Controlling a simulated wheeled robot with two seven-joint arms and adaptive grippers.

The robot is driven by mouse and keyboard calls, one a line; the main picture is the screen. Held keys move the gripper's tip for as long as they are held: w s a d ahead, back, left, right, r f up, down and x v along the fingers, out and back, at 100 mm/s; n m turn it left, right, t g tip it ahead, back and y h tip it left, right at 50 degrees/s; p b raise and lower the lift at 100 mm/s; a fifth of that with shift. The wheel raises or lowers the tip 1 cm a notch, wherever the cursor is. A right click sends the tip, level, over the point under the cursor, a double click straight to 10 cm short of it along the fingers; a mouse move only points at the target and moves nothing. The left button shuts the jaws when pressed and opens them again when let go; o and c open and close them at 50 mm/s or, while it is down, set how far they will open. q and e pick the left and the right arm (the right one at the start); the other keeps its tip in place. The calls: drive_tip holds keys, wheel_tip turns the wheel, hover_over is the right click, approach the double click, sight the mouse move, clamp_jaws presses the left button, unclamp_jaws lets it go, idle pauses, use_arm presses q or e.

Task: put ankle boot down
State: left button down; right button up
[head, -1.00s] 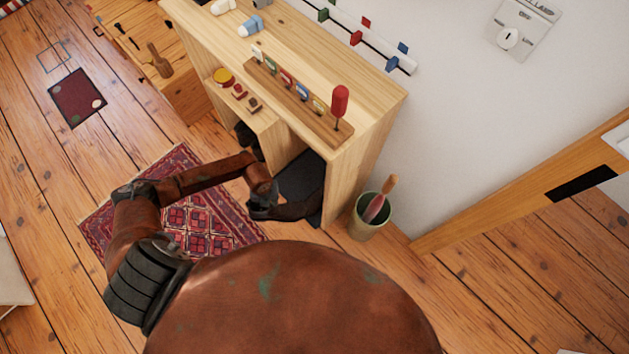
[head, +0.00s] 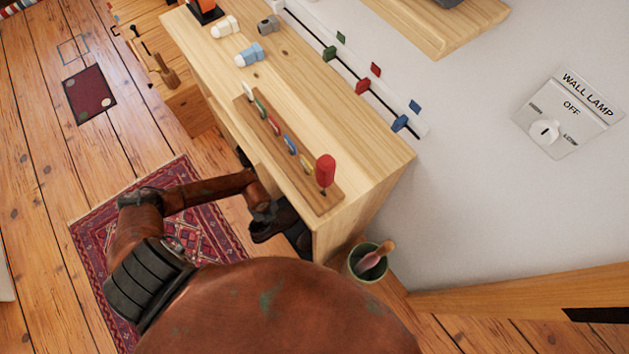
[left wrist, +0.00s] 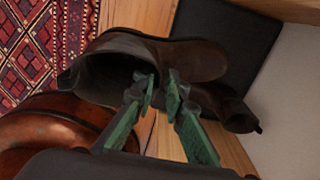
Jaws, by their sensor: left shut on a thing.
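A dark brown ankle boot (left wrist: 140,55) is in my left gripper (left wrist: 160,88), whose green fingers are shut on its upper edge. The boot lies across the left wrist view, its opening to the left and its toe to the right. In the head view the boot (head: 270,228) shows partly below my left gripper (head: 262,211), at the open front of the wooden cabinet (head: 375,160). A second dark brown shoe shape (left wrist: 238,112) shows beyond the fingers, partly hidden. A dark mat (left wrist: 235,30) lies beyond the boot. Contact between boot and mat cannot be told. My right gripper is out of view.
A patterned red rug (head: 95,235) lies on the plank floor beside the cabinet. A green pot (head: 367,272) with a handled item stands at the cabinet's right end. The cabinet top holds a peg rack (head: 290,150) and small bulbs. A pale wall (left wrist: 290,90) bounds the right.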

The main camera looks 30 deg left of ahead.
use_arm(q)
drive_tip(key=shift+w+d, duration=0.1)
drive_tip(key=shift+w, duration=0.3)
drive_tip(key=w+d+r+b, duration=0.1)
drive_tip(key=w+r+b, duration=0.1)
drive_tip(key=w, duration=0.4)
drive_tip(key=w+d+r+b, duration=0.1)
drive_tip(key=w+r, duration=0.2)
drive_tip(key=w, duration=0.4)
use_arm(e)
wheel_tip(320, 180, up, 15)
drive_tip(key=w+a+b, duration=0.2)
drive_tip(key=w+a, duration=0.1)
use_arm(q)
wheel_tip(320, 180, down, 18)
drive_tip(key=b, duration=0.8)
drive_tip(key=shift+a+t, duration=0.2)
drive_tip(key=shift+t, duration=0.2)
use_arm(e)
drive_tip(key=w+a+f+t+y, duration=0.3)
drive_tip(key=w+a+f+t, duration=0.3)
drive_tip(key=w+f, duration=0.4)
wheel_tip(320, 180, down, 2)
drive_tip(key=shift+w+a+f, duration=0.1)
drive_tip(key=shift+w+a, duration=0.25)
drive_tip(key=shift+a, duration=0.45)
use_arm(q)
drive_tip(key=shift+r, duration=0.1)
